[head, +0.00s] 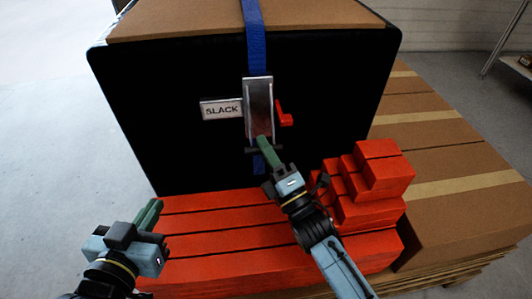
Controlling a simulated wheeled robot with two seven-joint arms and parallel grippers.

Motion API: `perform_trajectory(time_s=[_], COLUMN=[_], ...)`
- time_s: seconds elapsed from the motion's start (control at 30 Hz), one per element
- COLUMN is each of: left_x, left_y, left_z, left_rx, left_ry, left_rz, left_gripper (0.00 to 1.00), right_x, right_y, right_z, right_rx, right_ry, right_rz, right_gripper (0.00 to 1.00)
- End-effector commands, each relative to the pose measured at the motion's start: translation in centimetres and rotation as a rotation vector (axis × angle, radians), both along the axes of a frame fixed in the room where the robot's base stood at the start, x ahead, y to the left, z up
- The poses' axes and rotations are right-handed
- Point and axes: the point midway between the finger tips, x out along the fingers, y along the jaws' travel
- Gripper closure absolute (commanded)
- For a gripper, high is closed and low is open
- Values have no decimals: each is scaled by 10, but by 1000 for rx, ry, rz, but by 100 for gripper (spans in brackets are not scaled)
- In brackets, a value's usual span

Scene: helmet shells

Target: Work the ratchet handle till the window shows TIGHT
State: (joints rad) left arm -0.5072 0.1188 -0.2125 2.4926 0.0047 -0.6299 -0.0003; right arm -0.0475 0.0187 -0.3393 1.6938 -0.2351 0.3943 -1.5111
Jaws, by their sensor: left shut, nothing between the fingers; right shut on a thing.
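The ratchet (259,97) is a grey metal body on the black front of a large box. A blue strap (255,40) runs down into it from above. The window (221,109) to its left reads SLACK. A red lever (285,115) sticks out on its right. The dark handle bar (250,150) crosses the ratchet's lower end. My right gripper (263,145) is shut on the handle there, and its fingers hide part of it. My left gripper (151,210) is shut and empty at the lower left, apart from the ratchet.
Red boxes (220,240) lie in front of the black box, with smaller red blocks (383,168) stacked at the right, close to my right arm. Brown cartons (455,185) fill the right side. The grey floor (60,160) at the left is clear.

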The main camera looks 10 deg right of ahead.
Motion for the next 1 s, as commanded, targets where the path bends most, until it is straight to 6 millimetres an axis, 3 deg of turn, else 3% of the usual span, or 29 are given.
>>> perform_trajectory(time_s=[0.2,0.6,0.63,0.8,1.0], left_x=[3,4,4,4,4], left_y=[-3,-4,-3,-3,-3], left_z=[12,14,14,14,14], left_rx=[-20,-24,-24,-23,-23], left_ry=[-72,-84,-84,-84,-83], left_rz=[-5,-6,-6,-5,-5], left_gripper=[100,100,100,100,100], right_x=[1,1,1,1,1], right_y=[1,1,1,0,0], right_z=[-1,-1,-1,-1,-1], right_rx=[1,0,0,0,0], right_ry=[-8,-11,-11,-12,-12], right_rz=[1,1,1,0,0], right_gripper=[100,100,81,60,60])
